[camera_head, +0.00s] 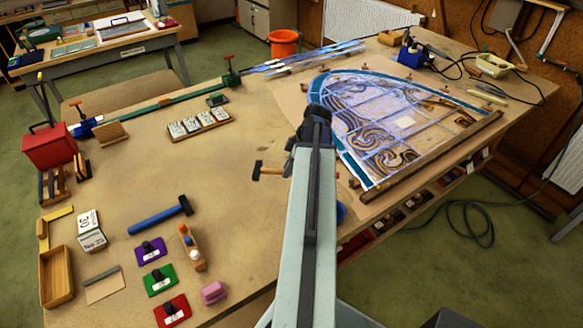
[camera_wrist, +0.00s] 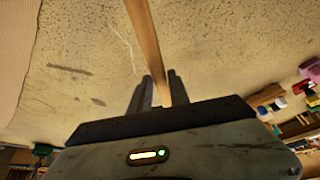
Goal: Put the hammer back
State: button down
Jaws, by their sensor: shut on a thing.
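A small hammer (camera_head: 259,171) with a dark head and a wooden handle shows just left of my arm in the head view. My gripper (camera_head: 291,162) is shut on its handle, partly hidden by my arm. In the wrist view the wooden handle (camera_wrist: 146,38) runs up from between my two dark fingers (camera_wrist: 159,92) and out of the top of the picture. The hammer's head is outside the wrist view. I cannot tell how far the hammer is above the table. A second hammer, blue-handled with a dark head (camera_head: 160,215), lies on the table at the left.
The leaded panel (camera_head: 385,120) lies right of my arm, with a wooden batten (camera_head: 430,152) along its near edge. Colored blocks (camera_head: 160,279), a wooden plane (camera_head: 191,247), a tray (camera_head: 56,277) and a red box (camera_head: 49,147) stand at the left. The table's middle (camera_head: 225,165) is clear.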

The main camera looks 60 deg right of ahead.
jog(key=f+b, duration=0.2)
jog(key=s+f+n+b, duration=0.1)
jog(key=f+b, duration=0.1)
jog(key=b, duration=0.1)
jog(key=s+f+n+b, duration=0.1)
jog(key=f+b, duration=0.1)
jog(key=f, duration=0.1)
jog(key=shift+a+y+b, duration=0.3)
jog(key=shift+a+y, duration=0.05)
jog(key=shift+y, duration=0.05)
jog(key=c, duration=1.1)
grip_release()
jog(key=shift+c, duration=0.2)
jog(key=p+v, duration=0.7)
jog(key=v, duration=0.1)
jog(key=shift+r+p, duration=0.1)
jog(key=shift+p, duration=0.2)
